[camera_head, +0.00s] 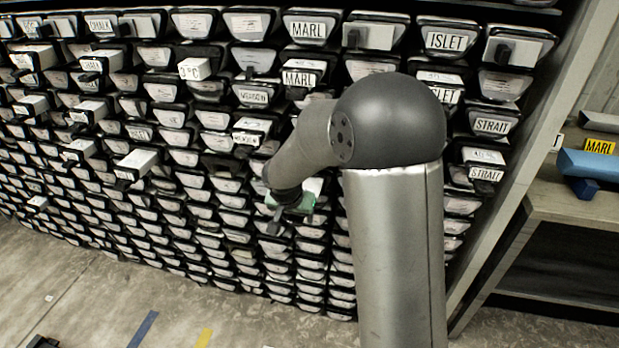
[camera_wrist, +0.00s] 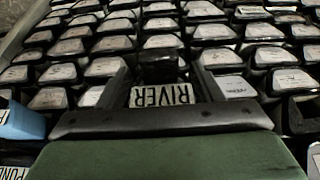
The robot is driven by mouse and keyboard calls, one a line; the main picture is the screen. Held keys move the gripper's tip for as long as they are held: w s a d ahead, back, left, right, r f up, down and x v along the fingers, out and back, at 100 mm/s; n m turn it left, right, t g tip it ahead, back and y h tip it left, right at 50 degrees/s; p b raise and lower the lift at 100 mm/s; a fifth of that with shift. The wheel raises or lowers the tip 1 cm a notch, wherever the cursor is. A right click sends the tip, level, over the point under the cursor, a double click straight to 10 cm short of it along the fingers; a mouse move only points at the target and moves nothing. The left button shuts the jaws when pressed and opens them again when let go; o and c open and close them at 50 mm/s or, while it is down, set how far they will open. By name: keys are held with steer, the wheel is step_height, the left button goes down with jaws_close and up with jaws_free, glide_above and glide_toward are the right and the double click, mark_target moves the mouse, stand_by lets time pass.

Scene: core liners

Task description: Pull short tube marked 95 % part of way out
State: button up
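No label reading 95 % is legible in either view, so I cannot tell which short tube it is. My gripper (camera_head: 274,224) is low in front of the middle of the rack in the head view, partly hidden by my arm. In the wrist view my gripper (camera_wrist: 160,78) has its two fingers apart. Between them are a dark block (camera_wrist: 160,66) and a label reading RIVER (camera_wrist: 162,95), upside down. Gaps show on both sides of the dark block. I cannot tell how deep it sits between the fingers.
A shelf (camera_head: 575,205) at the right carries a blue piece (camera_head: 590,165). A blue piece (camera_wrist: 20,122) shows left in the wrist view.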

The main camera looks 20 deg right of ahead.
jaws_close()
steer(key=shift+w+r, duration=0.1)
steer(key=shift+s+a+b, duration=0.5)
steer(key=shift+s+b, duration=0.25)
steer(key=shift+s, duration=0.1)
steer(key=s+b, duration=0.1)
steer(key=s+a, duration=0.1)
steer(key=s+a+b, duration=0.1)
steer(key=s, duration=0.1)
steer(key=shift+a+b, duration=0.25)
steer(key=shift+b, duration=0.05)
steer(key=shift+o, duration=0.9)
jaws_free()
steer(key=shift+s, duration=0.1)
